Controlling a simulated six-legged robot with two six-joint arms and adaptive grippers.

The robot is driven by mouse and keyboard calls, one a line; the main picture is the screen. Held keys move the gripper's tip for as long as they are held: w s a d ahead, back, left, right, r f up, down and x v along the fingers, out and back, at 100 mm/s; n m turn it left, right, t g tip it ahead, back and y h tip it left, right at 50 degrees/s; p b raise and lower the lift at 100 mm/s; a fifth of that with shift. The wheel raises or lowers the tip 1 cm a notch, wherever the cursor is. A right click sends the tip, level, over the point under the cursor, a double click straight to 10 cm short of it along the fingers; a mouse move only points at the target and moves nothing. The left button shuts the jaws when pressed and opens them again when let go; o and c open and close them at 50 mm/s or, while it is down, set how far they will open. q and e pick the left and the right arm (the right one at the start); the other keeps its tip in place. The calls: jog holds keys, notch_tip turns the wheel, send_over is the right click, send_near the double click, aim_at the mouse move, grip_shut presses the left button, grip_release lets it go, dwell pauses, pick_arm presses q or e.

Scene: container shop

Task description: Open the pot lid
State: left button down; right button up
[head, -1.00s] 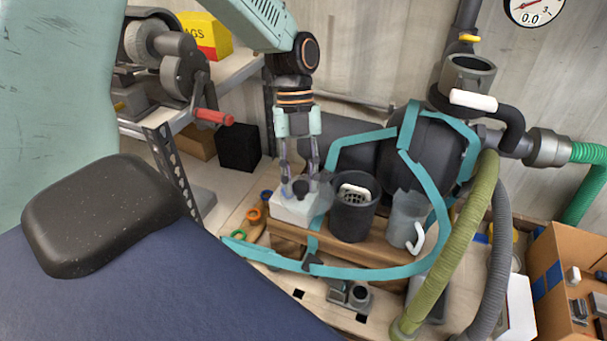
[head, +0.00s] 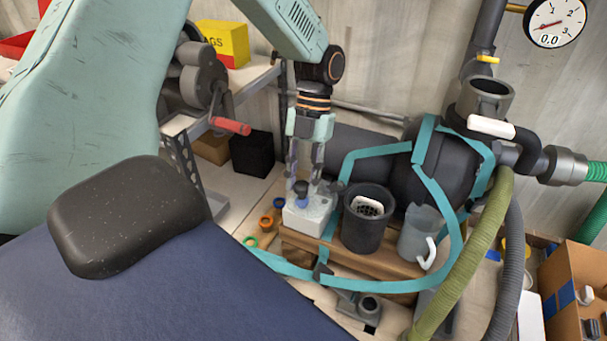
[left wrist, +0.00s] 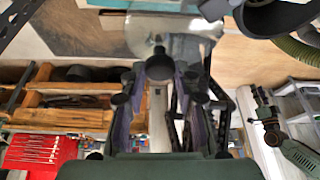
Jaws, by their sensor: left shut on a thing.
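My left gripper (head: 303,180) points down in the head view over a small pale, speckled block-like thing (head: 308,214). It is shut on a dark knob (head: 301,187) just above that thing; the fingers hide part of the hold. The dark knob also shows between the fingers in the left wrist view (left wrist: 160,66), with a clear, glassy shape (left wrist: 178,42) beyond it. I cannot tell whether the knob is apart from the pale thing. A dark open pot (head: 366,228) with a white handle and a perforated insert stands to its right. My right gripper is not in view.
A clear jug (head: 418,236) with a white handle stands right of the dark pot on a wooden board (head: 350,258). A green hose (head: 464,255) and a cardboard box (head: 567,275) are at the right. A metal shelf (head: 243,82) stands left.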

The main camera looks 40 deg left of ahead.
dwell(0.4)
pick_arm(q)
jog(key=c, duration=1.4)
grip_release()
jog(key=shift+f, duration=0.1)
jog(key=o, duration=0.4)
jog(key=shift+w, duration=0.15)
jog(key=shift+r, duration=0.3)
jog(key=v, duration=1.1)
jog(key=shift+r, duration=0.2)
jog(key=shift+w, duration=0.2)
